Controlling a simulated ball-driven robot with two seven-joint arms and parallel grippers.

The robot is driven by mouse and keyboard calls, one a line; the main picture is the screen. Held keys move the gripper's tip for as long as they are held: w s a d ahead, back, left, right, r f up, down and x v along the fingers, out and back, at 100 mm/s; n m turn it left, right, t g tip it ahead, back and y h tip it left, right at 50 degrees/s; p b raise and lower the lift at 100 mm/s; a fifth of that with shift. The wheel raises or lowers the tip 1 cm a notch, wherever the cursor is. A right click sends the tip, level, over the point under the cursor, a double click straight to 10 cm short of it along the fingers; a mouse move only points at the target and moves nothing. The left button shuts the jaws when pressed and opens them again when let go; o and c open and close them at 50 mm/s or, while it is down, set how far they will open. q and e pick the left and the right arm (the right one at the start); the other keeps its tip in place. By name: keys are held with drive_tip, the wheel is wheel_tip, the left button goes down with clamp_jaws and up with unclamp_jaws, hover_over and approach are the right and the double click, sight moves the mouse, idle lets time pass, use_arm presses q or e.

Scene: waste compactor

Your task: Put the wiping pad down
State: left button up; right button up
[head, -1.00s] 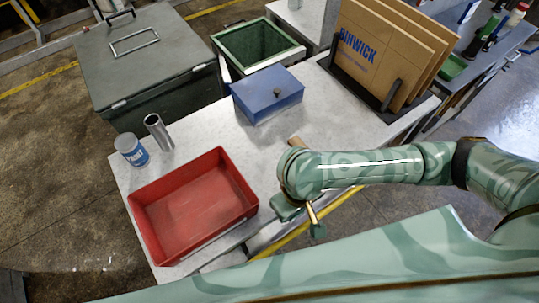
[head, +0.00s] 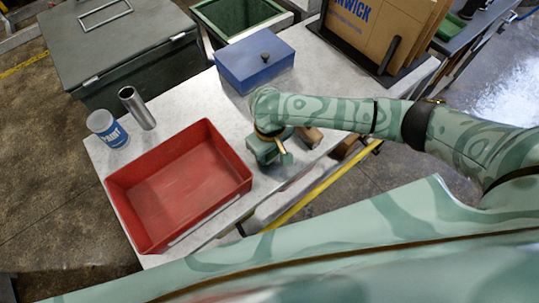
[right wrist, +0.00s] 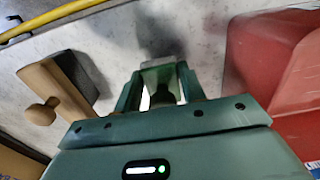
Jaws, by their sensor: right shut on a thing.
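My right gripper (head: 275,152) is low over the table, between the red tray and a wooden block. In the right wrist view its two fingers (right wrist: 160,80) are close together, with a small dark thing between them that is too unclear to name. The tan wooden block (right wrist: 58,88), with a round knob and a dark face, lies on the table apart from the fingers. It shows partly in the head view (head: 312,136), just right of the gripper. I cannot tell which of these is the wiping pad. My left gripper is not in view.
The red tray (head: 243,176) stands close left of the gripper. A blue box (head: 255,62) stands behind, with a metal tube (head: 137,108) and a paint can (head: 106,130) at left. Cardboard sheets (head: 375,30) stand in a rack. The table's near edge (head: 225,225) is close.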

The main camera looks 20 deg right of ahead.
sight(270, 154)
drive_tip(key=shift+f, duration=0.9)
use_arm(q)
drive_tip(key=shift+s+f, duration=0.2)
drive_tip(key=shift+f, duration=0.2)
use_arm(e)
drive_tip(key=shift+r, duration=0.1)
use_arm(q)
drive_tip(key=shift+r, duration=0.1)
use_arm(e)
drive_tip(key=o, duration=1)
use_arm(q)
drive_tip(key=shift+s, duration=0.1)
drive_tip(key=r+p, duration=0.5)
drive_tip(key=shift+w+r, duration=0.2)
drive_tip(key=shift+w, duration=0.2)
use_arm(e)
wheel_tip(270, 154, up, 12)
drive_tip(key=shift+s+r, duration=0.1)
